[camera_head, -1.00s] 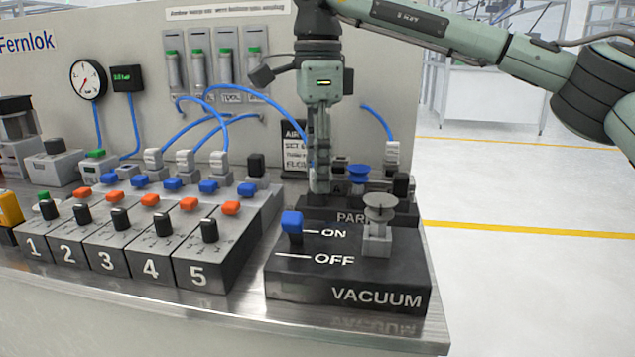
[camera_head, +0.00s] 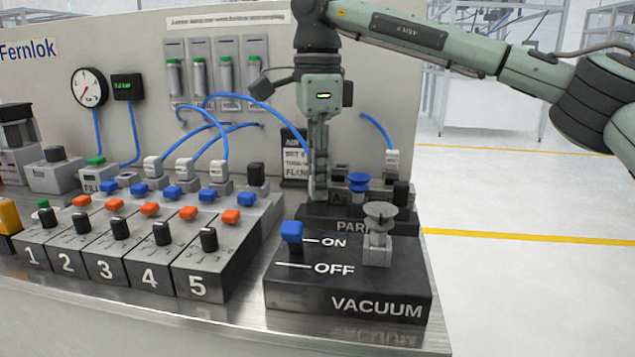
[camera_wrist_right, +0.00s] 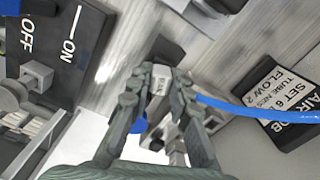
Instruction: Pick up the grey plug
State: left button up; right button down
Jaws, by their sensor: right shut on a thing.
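The grey plug (camera_wrist_right: 160,81) shows pale between the fingertips in the right wrist view, with a blue tube running off to the right. My right gripper (camera_wrist_right: 160,77) is shut on it, one finger on each side. In the head view my right gripper (camera_head: 318,194) points straight down at the back of the PARK block (camera_head: 350,226), behind the VACUUM block. The plug is mostly hidden by the fingers there. The blue tube (camera_head: 262,104) arcs to it from the left. I cannot tell whether the plug is seated or lifted. My left gripper is not in view.
The VACUUM block (camera_head: 347,290) stands in front, with a blue-capped switch (camera_head: 292,232) and a grey suction cup (camera_head: 379,210). Numbered valve blocks (camera_head: 199,262) with several tube plugs are at left. Another tubed plug (camera_head: 393,162) is right of the gripper. An AIR sign (camera_head: 294,150) stands behind.

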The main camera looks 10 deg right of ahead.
jog(key=r, duration=0.4)
jog(key=shift+w+a+r+p, duration=0.15)
jog(key=shift+a+r+p, duration=0.1)
jog(key=shift+a+p, duration=0.05)
jog(key=w+a+r+p, duration=0.1)
jog(key=a+r, duration=0.1)
jog(key=a, duration=0.1)
jog(key=w+a+r+p, duration=0.1)
jog(key=a+r, duration=0.1)
jog(key=a, duration=0.1)
jog(key=w+a+r, duration=0.1)
jog(key=w+a, duration=0.1)
jog(key=a, duration=0.1)
jog(key=shift+w+r+p, duration=0.1)
jog(key=shift+r+p, duration=0.3)
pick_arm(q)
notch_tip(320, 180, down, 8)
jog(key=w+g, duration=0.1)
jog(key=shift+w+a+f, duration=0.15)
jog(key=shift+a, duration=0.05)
pick_arm(e)
jog(key=shift+w+a+r, duration=0.25)
jog(key=shift+w+a, duration=0.05)
jog(key=shift+a, duration=0.15)
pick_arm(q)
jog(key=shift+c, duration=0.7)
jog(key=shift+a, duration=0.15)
pick_arm(e)
jog(key=shift+s, duration=0.1)
